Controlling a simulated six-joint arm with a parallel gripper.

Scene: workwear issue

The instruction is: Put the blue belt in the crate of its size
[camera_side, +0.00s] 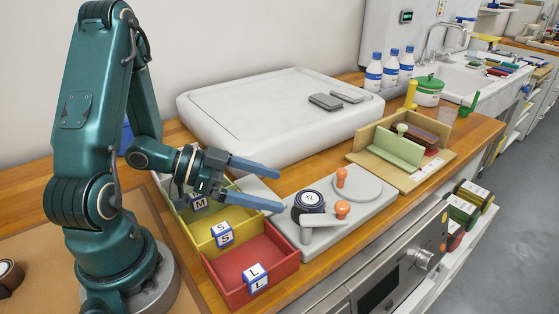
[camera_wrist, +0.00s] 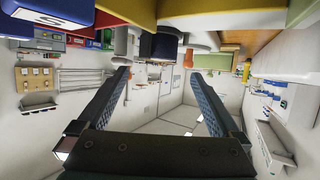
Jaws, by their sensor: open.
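A dark blue rolled belt (camera_side: 309,201) with a round white label on top sits on a grey plate (camera_side: 292,233); its size mark is too small to read. Three crates stand in a row left of the plate: an olive-green one marked M (camera_side: 181,214), a yellow one marked S (camera_side: 202,239), and a red one marked L (camera_side: 278,244). My gripper (camera_side: 280,190) is open and empty, with its blue fingers over the back of the plate, left of the belt and apart from it. In the wrist view, my gripper (camera_wrist: 160,75) also shows spread fingers with nothing between them.
The plate carries a round disc and orange knobs (camera_side: 342,209). A large white slab (camera_side: 270,105) lies behind. A wooden holder (camera_side: 425,139) with a green panel, bottles (camera_side: 374,70) and a green-lidded pot (camera_side: 428,90) stand right. A brown roll (camera_side: 10,277) lies far left.

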